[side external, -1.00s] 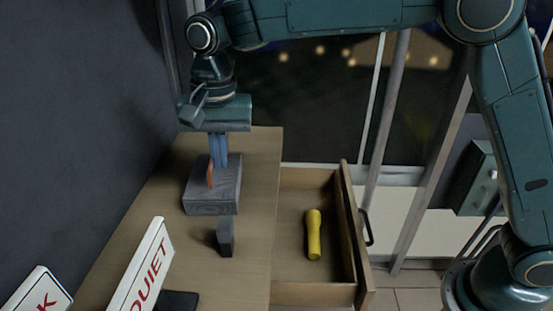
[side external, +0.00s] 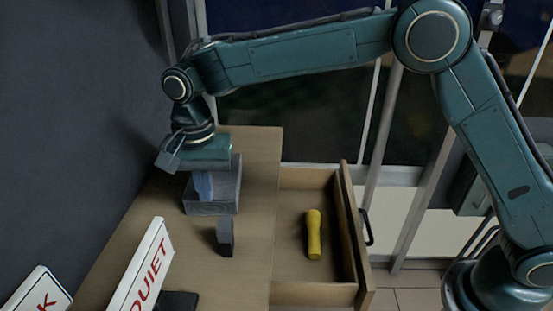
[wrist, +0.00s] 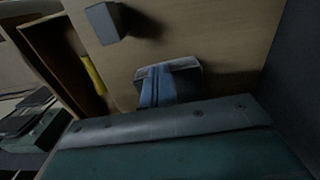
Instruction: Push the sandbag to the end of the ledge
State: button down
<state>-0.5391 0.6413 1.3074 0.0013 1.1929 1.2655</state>
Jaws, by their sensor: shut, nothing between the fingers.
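The grey, box-shaped thing that I take for the sandbag (side external: 228,190) lies on the wooden ledge (side external: 258,150) near its far part. It also shows in the wrist view (wrist: 188,82), partly behind my fingers. My gripper (side external: 204,194) is shut and empty, with its blue fingers pointing down at the sandbag. The fingers cover the left part of it in the side view. They also cross it in the wrist view (wrist: 157,78). I cannot tell whether they touch it. The fingers and palm hide part of its top.
A small dark upright block (side external: 226,238) stands on the ledge nearer the side camera. A QUIET sign (side external: 142,268) is at the near left, beside a dark wall. An open drawer (side external: 290,291) at the right holds a yellow cylinder (side external: 314,235).

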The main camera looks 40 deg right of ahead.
aim_at(212, 223)
jog(key=shift+f, duration=3.15)
jog(key=w+d, duration=0.3)
jog(key=w, duration=0.1)
jog(key=w+d, duration=0.8)
jog(key=w, duration=0.1)
jog(key=shift+d, duration=0.25)
notch_tip(212, 223, up, 9)
jog(key=shift+r, duration=0.55)
jog(key=shift+s, duration=0.1)
